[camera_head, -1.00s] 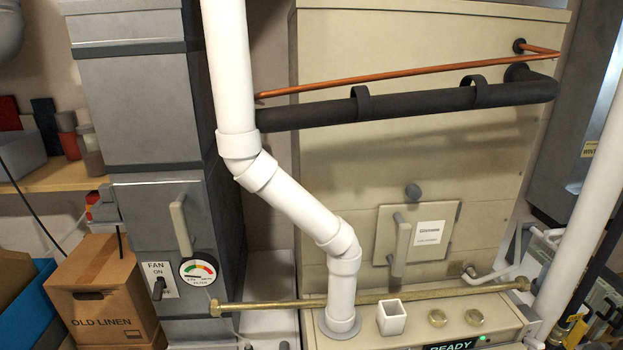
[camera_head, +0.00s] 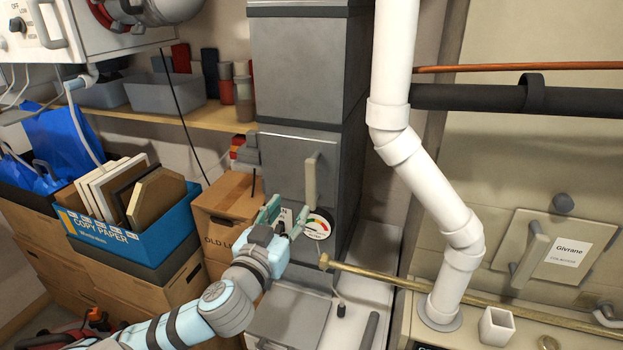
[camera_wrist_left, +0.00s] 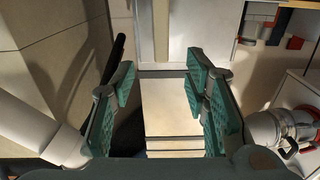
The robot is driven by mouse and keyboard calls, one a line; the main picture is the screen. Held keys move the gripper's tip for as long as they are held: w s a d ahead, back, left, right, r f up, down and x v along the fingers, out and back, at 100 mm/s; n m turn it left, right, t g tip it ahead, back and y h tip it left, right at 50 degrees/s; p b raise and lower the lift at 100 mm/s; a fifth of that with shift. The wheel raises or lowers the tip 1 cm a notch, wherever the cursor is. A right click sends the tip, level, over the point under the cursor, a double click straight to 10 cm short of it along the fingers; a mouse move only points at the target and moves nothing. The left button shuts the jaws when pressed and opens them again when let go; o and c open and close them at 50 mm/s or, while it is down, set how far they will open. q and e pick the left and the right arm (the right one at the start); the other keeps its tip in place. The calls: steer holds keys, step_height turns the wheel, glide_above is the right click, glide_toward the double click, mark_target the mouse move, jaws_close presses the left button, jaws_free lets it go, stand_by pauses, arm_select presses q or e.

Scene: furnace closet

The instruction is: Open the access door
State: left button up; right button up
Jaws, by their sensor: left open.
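A grey door (camera_head: 285,160) with a beige upright bar handle (camera_head: 310,180) is on the front of the grey duct cabinet and looks shut. A second, beige panel door (camera_head: 565,245) with a slanted handle (camera_head: 530,262) and a "Givrane" label is on the beige furnace at the right, also shut. My right gripper is out of view.
A round gauge (camera_head: 318,226) is beside my left gripper. A blue box (camera_head: 150,240) and cartons (camera_head: 225,200) fill the left, below a wooden shelf (camera_head: 195,117).

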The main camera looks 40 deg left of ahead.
mark_target(309, 181)
arm_select(q)
steer(key=b+x, duration=0.5)
steer(key=x, duration=0.9)
steer(key=shift+a+f, duration=0.15)
steer(key=shift+f, duration=0.05)
steer(key=shift+w+a, duration=0.15)
steer(key=shift+w, duration=0.3)
steer(key=shift+s, duration=0.1)
jaws_close()
